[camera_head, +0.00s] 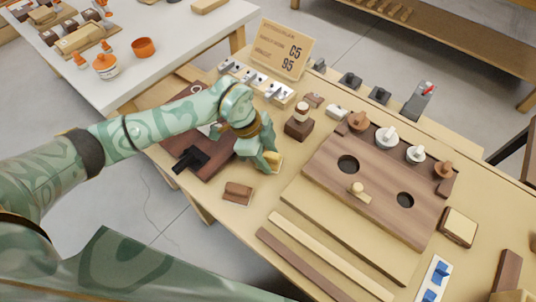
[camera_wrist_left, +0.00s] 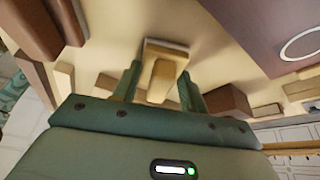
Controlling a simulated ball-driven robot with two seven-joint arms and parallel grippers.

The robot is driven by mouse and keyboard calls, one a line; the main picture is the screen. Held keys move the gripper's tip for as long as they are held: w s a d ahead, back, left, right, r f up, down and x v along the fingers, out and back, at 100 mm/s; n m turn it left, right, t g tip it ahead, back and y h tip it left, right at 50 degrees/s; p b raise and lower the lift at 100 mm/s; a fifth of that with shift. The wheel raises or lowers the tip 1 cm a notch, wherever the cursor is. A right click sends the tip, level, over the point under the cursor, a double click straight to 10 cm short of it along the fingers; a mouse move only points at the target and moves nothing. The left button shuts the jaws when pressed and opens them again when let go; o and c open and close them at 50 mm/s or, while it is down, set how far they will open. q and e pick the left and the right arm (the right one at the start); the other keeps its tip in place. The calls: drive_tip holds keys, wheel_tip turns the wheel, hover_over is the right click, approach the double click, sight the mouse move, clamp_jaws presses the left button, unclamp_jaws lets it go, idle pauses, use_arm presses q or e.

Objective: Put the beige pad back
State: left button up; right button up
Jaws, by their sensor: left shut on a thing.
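The beige pad (camera_head: 276,162) is in my left gripper (camera_head: 265,158), over the left part of the bench. In the left wrist view the beige pad (camera_wrist_left: 166,50) shows a wide flat part and a narrower grip. The fingers of my left gripper (camera_wrist_left: 160,82) stand on either side of that grip, shut on it. In the head view the fingers hide part of the pad, and I cannot tell whether it touches the bench top. My right gripper is not in view.
A dark wooden board (camera_head: 330,198) with round holes lies right of my gripper. A dark brown block (camera_head: 299,127) stands behind, and a small brown block (camera_head: 238,192) lies in front. A black-handled tool (camera_head: 190,159) is at left. A beige-topped block (camera_head: 459,226) is at right.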

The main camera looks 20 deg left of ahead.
use_arm(q)
drive_tip(key=o, duration=0.8)
drive_tip(key=shift+o, duration=0.4)
drive_tip(key=p+v, duration=0.4)
drive_tip(key=v, duration=0.8)
drive_tip(key=shift+s+d+r, duration=0.1)
drive_tip(key=shift+d, duration=0.05)
